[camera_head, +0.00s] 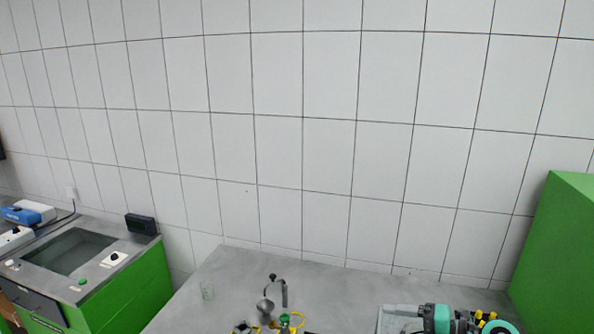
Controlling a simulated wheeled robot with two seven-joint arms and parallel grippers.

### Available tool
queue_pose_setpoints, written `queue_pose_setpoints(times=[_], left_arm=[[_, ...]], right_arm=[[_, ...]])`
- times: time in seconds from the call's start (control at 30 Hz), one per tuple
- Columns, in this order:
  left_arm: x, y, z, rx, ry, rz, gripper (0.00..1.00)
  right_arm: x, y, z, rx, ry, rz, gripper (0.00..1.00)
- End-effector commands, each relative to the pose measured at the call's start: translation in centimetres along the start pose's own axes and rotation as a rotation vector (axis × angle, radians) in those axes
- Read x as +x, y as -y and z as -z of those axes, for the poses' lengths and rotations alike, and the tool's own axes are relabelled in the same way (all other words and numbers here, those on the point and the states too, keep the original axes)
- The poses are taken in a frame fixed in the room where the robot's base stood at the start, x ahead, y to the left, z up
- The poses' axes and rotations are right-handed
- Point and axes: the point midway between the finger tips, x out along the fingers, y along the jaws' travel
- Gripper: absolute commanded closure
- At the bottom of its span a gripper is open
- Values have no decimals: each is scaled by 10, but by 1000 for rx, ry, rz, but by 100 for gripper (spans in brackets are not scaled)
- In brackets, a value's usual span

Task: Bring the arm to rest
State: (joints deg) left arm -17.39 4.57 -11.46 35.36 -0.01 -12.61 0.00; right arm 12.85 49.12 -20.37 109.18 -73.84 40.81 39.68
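Neither of my arms nor grippers can be made out in the head view. The grey bench top (330,285) fills the lower middle, and its front part is cut off by the bottom edge. A teal and black device with yellow parts (442,318) is at the lower right, partly cut off. It overlaps a pale grey tray (393,318).
Near the bottom centre stand a curved metal piece with a black knob (284,293) and small green and yellow parts (290,320). A green cabinet with a recessed top (130,290) is left; a green block (560,250) is right.

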Motion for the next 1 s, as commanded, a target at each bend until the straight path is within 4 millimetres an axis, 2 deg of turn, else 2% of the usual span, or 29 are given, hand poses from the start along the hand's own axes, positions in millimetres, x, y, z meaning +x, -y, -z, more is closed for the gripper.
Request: queue_pose_setpoints(times=[0.03,0.1,0.23,0.37,0.47,0.57,0.67,0.77,0.87,1.0], left_arm=[[0,0,2,0,-2,0,0],[0,1,4,0,-4,1,0],[0,1,5,0,-6,1,0],[0,1,5,0,-7,1,0],[0,1,5,0,-7,1,0],[0,1,6,0,-7,1,0],[0,1,6,0,-7,1,0],[0,1,6,0,-7,1,0],[0,1,6,0,-7,1,0],[0,1,6,0,-7,1,0]], right_arm=[[8,-9,10,40,21,-102,29],[14,-23,17,100,68,-237,29],[12,-40,21,238,191,-453,29],[-1,-41,17,409,352,-616,29],[-14,-28,13,559,493,-698,29],[-29,-5,11,721,645,-741,29],[-43,28,14,893,801,-740,29],[-55,66,27,1070,950,-696,29],[-65,108,49,1249,1091,-608,29],[-76,159,95,1476,1246,-426,29]])
